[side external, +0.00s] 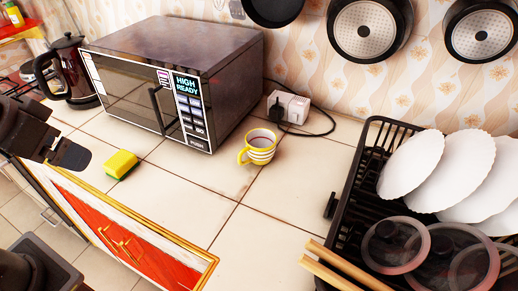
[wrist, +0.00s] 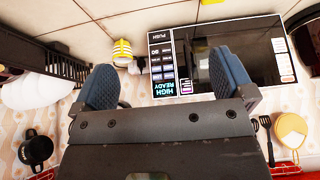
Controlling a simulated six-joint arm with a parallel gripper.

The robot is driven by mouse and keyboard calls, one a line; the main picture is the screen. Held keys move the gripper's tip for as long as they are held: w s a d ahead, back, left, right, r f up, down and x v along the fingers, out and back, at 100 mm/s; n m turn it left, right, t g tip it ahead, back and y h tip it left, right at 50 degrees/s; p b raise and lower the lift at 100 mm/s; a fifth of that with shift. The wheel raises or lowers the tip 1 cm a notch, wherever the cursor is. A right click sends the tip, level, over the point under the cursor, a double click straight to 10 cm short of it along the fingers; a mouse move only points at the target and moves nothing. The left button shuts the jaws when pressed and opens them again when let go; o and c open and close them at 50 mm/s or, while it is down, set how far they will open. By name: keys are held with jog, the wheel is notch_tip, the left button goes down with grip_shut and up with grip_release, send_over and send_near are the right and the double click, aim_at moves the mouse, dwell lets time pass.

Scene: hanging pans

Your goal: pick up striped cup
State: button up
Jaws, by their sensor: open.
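The striped cup (side external: 260,148) is small, with yellow and white bands and a yellow handle on its left side. It stands upright on the tiled counter, just right of the microwave's front corner. In the wrist view the cup (wrist: 122,52) shows upside down, above and a little right of the left finger. My gripper (side external: 72,156) is at the left edge of the side external view, well away from the cup. In the wrist view my gripper (wrist: 167,82) has its two blue-grey fingers wide apart with nothing between them.
A microwave (side external: 165,85) stands behind and left of the cup. A yellow-green sponge (side external: 121,165) lies in front of it. A white plug box (side external: 290,107) with a black cable is behind the cup. A black dish rack (side external: 350,200) with plates is at right. Counter tiles before the cup are clear.

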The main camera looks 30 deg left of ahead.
jog(key=g, duration=0.1)
send_over(261, 144)
jog(key=s+d, duration=0.2)
jog(key=s, duration=0.3)
jog(key=f, duration=1.4)
jog(key=shift+s+a+f, duration=0.2)
jog(key=shift+f, duration=0.15)
jog(key=shift+x, duration=2.9)
jog(key=shift+w+a+r, duration=0.1)
jog(key=shift+w+a, duration=0.05)
jog(key=shift+c, duration=0.3)
